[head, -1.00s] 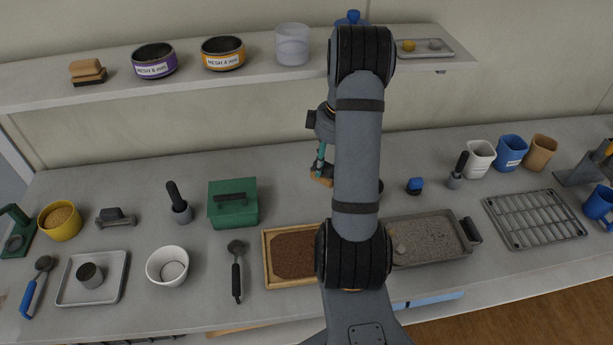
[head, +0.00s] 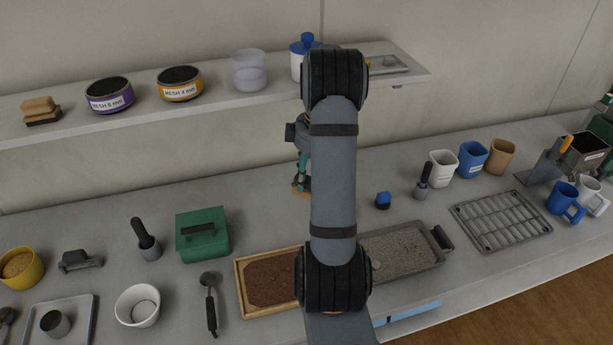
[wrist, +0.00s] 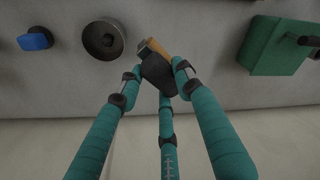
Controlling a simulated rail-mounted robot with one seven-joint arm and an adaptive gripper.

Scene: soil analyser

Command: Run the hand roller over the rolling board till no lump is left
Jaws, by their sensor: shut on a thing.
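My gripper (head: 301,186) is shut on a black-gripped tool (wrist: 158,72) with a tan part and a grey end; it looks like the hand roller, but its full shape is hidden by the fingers. It is over the back of the bench, right of the green box (head: 203,237). The rolling board looks to be the wood-framed tray (head: 240,290) in front, holding dark brown soil. My arm covers its right end. Lumps cannot be made out in the soil. The held tool is behind the board and apart from it.
A grey tray of gravelly soil (head: 440,262) is right of the board. A black scoop (head: 210,300) lies to its left. A blue-topped block (head: 383,200) and a dark round dish (wrist: 103,40) are near my gripper. A shelf (head: 215,98) runs above.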

